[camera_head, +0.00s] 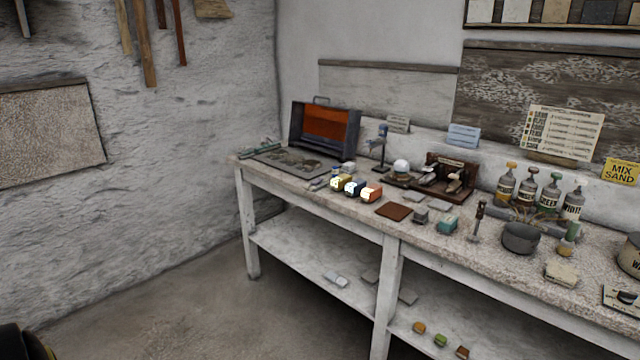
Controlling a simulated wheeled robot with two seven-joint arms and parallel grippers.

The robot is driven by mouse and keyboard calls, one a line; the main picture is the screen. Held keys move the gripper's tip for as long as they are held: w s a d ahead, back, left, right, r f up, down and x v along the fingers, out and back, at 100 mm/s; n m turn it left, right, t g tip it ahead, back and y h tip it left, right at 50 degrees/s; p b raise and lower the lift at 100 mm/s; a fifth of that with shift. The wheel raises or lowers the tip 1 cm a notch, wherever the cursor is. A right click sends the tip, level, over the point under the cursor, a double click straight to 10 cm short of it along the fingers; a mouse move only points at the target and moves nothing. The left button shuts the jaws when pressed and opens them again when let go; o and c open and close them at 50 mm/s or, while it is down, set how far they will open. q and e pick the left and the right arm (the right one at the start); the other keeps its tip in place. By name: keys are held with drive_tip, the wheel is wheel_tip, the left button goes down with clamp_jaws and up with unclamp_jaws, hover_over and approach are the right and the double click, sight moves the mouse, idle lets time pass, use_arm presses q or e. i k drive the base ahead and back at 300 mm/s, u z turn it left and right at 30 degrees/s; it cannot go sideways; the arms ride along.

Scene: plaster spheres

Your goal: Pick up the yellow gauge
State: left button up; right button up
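The likely yellow gauge (337,183) is a small yellow block with a pale face. It sits near the front edge of the workbench (310,206), leftmost in a short row. A blue-and-white block (354,187) stands close on its right, then an orange one (371,194). They are too small to read any markings. Neither of my grippers shows in this view.
An open dark case with an orange inside (327,124) stands behind on the left. A white sphere (401,166) sits behind the row. A brown square pad (394,211) lies to the right. Bottles (506,186) and a grey bowl (520,238) crowd the right.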

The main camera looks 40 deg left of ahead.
sight(338, 183)
drive_tip(key=u, duration=2.05)
drive_tip(key=i, duration=3.1)
drive_tip(key=z, duration=3.25)
